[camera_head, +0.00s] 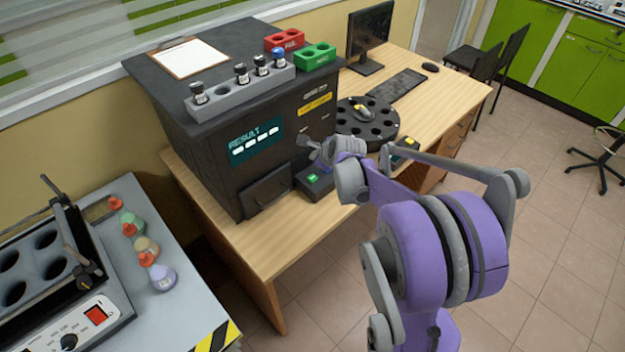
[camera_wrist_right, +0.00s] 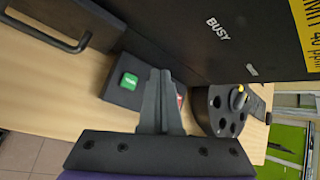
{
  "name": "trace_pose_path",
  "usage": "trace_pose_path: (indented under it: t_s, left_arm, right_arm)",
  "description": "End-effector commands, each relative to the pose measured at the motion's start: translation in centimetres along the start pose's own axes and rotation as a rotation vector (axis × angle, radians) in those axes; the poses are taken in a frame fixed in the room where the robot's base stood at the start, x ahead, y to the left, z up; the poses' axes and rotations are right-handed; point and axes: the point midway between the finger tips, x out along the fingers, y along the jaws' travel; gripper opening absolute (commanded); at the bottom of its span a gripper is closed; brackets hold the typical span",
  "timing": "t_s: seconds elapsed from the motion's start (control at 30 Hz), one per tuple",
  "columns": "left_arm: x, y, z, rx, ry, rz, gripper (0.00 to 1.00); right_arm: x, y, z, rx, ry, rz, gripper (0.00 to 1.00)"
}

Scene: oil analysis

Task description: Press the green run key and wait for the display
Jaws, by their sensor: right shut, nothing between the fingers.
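The green run key (camera_head: 313,178) sits on a small dark key box at the foot of the black analyser (camera_head: 190,120). It also shows in the right wrist view (camera_wrist_right: 128,81), left of my fingertips. My right gripper (camera_head: 303,141) is shut and empty, above the key box and apart from the green key. Its closed fingers show in the right wrist view (camera_wrist_right: 159,72), partly covering a red key (camera_wrist_right: 180,99). The display (camera_head: 255,142) on the analyser's front reads RESULT above a row of pale bars. My left gripper is not in view.
A black round carousel (camera_head: 352,128) stands right of the key box on the wooden desk (camera_head: 285,245). A drawer handle (camera_head: 268,192) is on the analyser's front. A grey vial rack (camera_head: 240,90) and red and green racks stand on top. The desk's front left is clear.

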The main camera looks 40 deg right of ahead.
Motion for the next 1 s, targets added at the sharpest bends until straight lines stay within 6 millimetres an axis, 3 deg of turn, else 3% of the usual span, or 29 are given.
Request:
trace_pose_path:
  t_s: [0.4, 1.0]
  left_arm:
    - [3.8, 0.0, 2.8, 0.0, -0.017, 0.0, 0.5]
    - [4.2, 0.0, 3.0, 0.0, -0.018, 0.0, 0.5]
  right_arm:
    - [4.2, 3.1, -3.1, 0.0, 0.0, 0.0, 0.0]
    - [4.6, 3.3, -3.3, 0.0, -0.001, 0.0, 0.0]
